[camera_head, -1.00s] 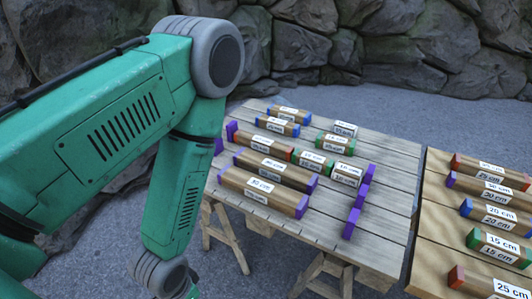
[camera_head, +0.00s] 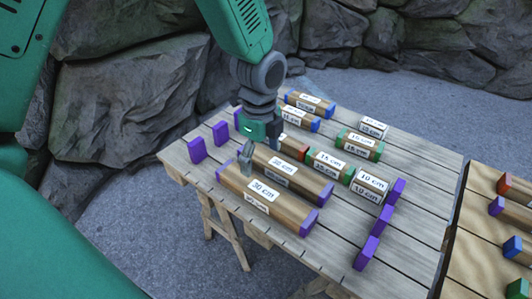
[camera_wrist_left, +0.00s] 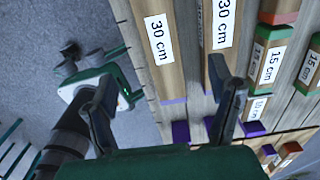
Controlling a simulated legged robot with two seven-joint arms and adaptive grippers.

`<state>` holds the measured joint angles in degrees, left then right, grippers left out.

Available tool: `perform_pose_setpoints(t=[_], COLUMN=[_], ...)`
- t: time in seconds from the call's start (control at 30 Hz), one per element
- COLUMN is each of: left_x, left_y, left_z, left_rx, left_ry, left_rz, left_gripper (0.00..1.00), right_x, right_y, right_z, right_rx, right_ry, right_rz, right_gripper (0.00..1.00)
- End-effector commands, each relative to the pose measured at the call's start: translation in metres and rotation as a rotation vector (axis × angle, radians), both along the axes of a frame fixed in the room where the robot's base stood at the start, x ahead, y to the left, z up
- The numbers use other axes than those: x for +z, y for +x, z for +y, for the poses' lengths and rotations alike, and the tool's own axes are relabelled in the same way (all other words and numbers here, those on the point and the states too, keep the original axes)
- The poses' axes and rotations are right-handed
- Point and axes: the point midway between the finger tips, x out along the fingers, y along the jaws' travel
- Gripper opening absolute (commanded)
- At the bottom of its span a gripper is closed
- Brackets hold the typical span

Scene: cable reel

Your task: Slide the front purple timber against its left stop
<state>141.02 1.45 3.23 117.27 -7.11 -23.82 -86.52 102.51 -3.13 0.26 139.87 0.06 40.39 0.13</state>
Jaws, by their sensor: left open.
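The front purple timber (camera_head: 262,201), labelled 30 cm with purple ends, lies along the table's front edge. It fills the middle of the wrist view too (camera_wrist_left: 158,60). Its left stop, a purple block (camera_head: 197,150), stands apart from the timber's left end with bare wood between. My left gripper (camera_head: 261,148) is open above the left half of the two 30 cm timbers, fingers pointing down. One finger appears close to the front timber; contact cannot be told. In the wrist view, another green and grey gripper (camera_wrist_left: 84,72), seemingly my right, is over the floor; its jaws are unclear.
A second 30 cm timber (camera_head: 300,179) lies close behind the front one. More purple stops (camera_head: 220,132) stand at the left, and others (camera_head: 366,253) at the right. Shorter timbers lie behind. A second table (camera_head: 470,268) is at the right.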

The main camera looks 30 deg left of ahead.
Motion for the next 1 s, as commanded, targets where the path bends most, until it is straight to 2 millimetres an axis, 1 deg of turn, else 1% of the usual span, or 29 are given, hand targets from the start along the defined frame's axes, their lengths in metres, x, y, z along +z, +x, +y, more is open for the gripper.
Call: perform_pose_setpoints(t=[0.17, 0.27, 0.37, 0.6, 0.8, 0.9, 1.0], left_x=[-0.002, -0.01, -0.025, -0.075, -0.111, -0.124, -0.132], left_y=[0.0, 0.0, 0.0, 0.0, -0.001, -0.001, 0.0], left_z=[-0.005, -0.007, -0.008, -0.003, -0.002, -0.004, -0.005], left_rx=[0.001, 0.002, 0.0, 0.002, 0.003, 0.002, 0.002], left_ry=[0.006, 0.008, 0.01, 0.005, 0.002, 0.005, 0.006], left_rz=[0.001, 0.003, 0.003, 0.004, 0.003, 0.003, 0.001], left_gripper=[0.76, 0.76, 0.76, 0.76, 0.76, 0.76, 0.76], right_x=[-0.001, -0.004, -0.009, -0.026, -0.037, -0.041, -0.044], right_y=[0.0, 0.0, 0.0, 0.0, 0.0, 0.0, 0.0], right_z=[0.0, 0.0, 0.0, 0.0, 0.0, 0.0, 0.0], right_rx=[0.001, 0.0, 0.0, 0.0, 0.0, 0.001, 0.0], right_ry=[0.0, 0.0, 0.0, 0.0, 0.0, 0.0, 0.0], right_rz=[0.0, 0.0, 0.0, -0.001, -0.001, -0.001, -0.001], right_gripper=[0.4, 0.4, 0.4, 0.4, 0.4, 0.4, 0.4])
